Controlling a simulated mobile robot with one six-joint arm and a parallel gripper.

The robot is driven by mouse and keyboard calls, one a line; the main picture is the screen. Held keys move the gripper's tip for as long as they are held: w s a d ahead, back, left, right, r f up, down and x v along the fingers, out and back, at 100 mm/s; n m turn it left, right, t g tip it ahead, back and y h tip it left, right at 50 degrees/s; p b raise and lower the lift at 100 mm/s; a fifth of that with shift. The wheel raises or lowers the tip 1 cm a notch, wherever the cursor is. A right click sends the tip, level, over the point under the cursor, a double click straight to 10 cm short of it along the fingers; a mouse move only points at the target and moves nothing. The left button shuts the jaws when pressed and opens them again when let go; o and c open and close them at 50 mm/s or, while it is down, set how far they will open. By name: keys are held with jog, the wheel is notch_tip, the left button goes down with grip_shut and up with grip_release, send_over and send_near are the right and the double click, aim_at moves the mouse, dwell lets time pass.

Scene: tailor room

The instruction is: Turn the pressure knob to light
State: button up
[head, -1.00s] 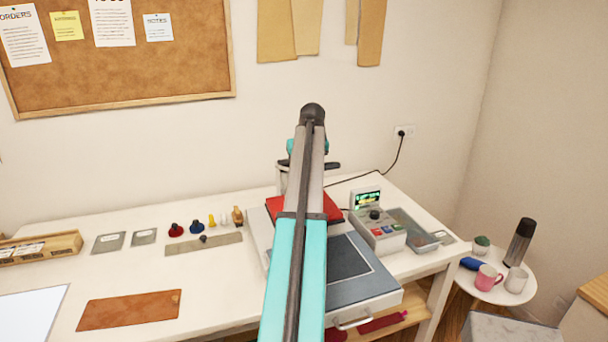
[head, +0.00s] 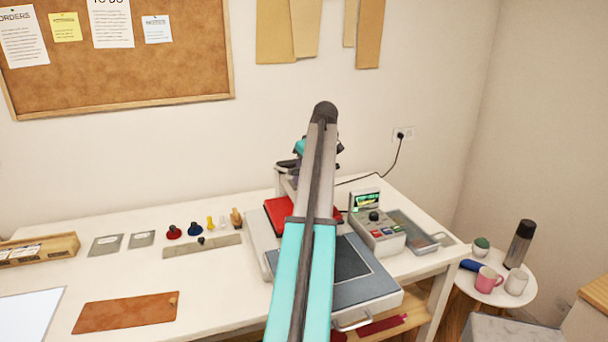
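A light grey control box (head: 377,232) stands on the table at the right of a heat press (head: 364,283). It has a small screen with green on it (head: 366,199), a black round knob (head: 374,215) on top and several coloured buttons. I cannot read any marking at the knob, so its setting is unclear. My arm reaches up across the middle of the view, in front of the press. My gripper (head: 290,164) is mostly hidden behind the arm, above the back of the press and left of the control box, apart from the knob. Its fingers cannot be made out clearly.
The press has a red part (head: 279,211) and a handle at its front. A clear tray (head: 412,231) sits right of the control box. Several small stamps and a strip (head: 222,245) lie left of the press. A round side table (head: 487,297) with mugs stands at the right.

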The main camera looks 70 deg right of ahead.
jog(key=shift+w, duration=0.1)
jog(key=o, duration=1)
jog(key=shift+o, duration=0.2)
jog(key=shift+r, duration=0.1)
jog(key=shift+a+r+p, duration=0.15)
jog(key=shift+r+p, duration=0.2)
jog(key=shift+r, duration=0.15)
jog(key=p+v, duration=0.3)
jog(key=v, duration=0.3)
jog(key=shift+s+r, duration=0.3)
jog(key=shift+s, duration=0.05)
jog(key=shift+w, duration=0.1)
